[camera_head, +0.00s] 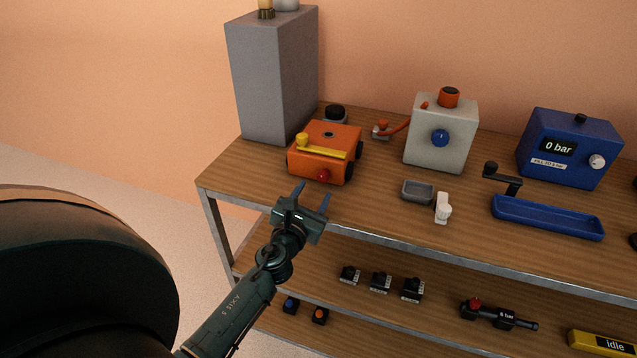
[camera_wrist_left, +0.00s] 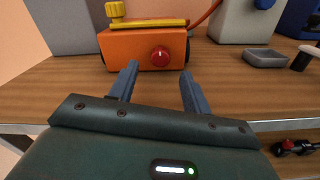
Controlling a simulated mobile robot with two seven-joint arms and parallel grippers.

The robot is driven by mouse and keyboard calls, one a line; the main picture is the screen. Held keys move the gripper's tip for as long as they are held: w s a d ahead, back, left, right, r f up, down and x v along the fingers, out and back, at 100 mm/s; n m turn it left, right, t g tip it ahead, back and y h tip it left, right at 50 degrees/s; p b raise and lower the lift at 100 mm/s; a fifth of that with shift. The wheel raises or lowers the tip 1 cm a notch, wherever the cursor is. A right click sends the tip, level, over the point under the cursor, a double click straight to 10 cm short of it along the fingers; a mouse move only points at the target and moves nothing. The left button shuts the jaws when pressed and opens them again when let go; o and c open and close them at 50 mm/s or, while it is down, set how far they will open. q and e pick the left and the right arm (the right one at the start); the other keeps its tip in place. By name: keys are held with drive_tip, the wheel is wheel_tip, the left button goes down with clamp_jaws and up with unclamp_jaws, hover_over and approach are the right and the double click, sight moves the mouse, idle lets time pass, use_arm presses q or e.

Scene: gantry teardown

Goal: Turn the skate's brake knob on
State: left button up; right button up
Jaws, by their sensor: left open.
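The skate (camera_head: 324,154) is an orange wheeled block with a yellow bar on top, at the left end of the table. A red knob (camera_head: 323,176) sits on its front face. A yellow knob (camera_head: 302,140) stands on its top left. In the left wrist view the skate (camera_wrist_left: 130,48) is straight ahead, with the red knob (camera_wrist_left: 160,56) facing me and the yellow knob (camera_wrist_left: 115,10) above left. My left gripper (camera_head: 313,195) is open and empty, just in front of the skate. Its fingers (camera_wrist_left: 159,82) point at the front face, apart from the red knob. My right gripper is not in view.
A grey column (camera_head: 265,85) stands behind the skate. A pale box with a blue knob (camera_head: 440,138) and a blue gauge box (camera_head: 570,150) are to the right. A small grey tray (camera_head: 416,194) lies ahead of the pale box. The lower shelf holds several small parts.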

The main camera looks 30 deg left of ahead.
sight(321, 180)
use_arm(q)
drive_tip(key=shift+x, duration=2.05)
drive_tip(key=shift+c, duration=0.2)
drive_tip(key=c, duration=0.9)
